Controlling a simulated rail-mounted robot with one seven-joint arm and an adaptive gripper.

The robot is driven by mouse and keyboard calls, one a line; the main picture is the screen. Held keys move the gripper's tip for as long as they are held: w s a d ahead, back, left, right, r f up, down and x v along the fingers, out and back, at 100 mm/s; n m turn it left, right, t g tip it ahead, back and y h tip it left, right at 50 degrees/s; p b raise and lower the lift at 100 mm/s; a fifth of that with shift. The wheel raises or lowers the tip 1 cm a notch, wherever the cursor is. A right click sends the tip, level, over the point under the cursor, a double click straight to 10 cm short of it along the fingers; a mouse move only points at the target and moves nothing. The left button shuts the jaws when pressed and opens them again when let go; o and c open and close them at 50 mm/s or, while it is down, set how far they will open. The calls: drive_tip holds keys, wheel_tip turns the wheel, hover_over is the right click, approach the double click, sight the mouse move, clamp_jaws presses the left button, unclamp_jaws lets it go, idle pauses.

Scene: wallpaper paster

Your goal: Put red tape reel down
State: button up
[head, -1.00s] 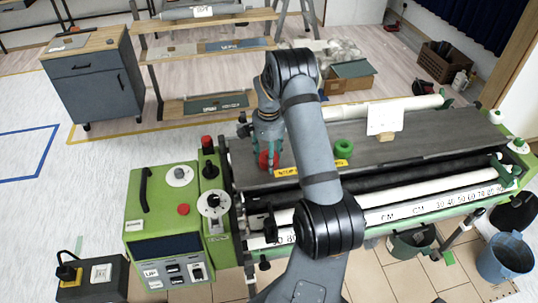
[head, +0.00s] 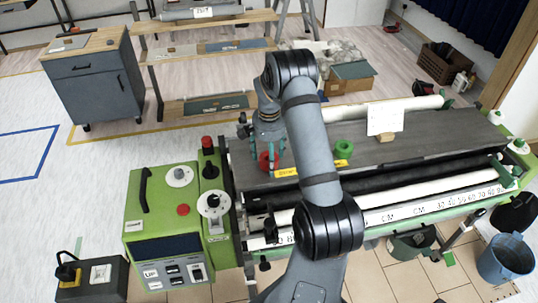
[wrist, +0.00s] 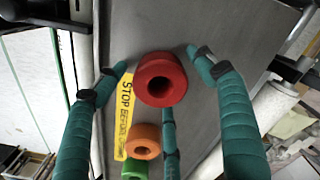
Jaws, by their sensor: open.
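The red tape reel (head: 268,161) stands on the left end of the dark grey tabletop (head: 420,143). In the wrist view the red reel (wrist: 161,79) shows its round top and centre hole. My gripper (wrist: 158,72) is open, its teal fingers spread around the reel with visible gaps at the left and right. In the head view my gripper (head: 268,148) is just above the reel. Whether the third finger touches it, I cannot tell.
An orange reel (wrist: 143,141) and a green reel (wrist: 135,169) stand in line with the red one. A yellow STOP label (wrist: 125,115) lies beside them. A white card (head: 385,120) stands farther right. The tabletop's right part is mostly clear.

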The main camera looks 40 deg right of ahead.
wheel_tip(320, 180, up, 12)
drive_tip(key=b, duration=0.2)
drive_tip(key=shift+r, duration=0.15)
drive_tip(key=shift+s, duration=0.1)
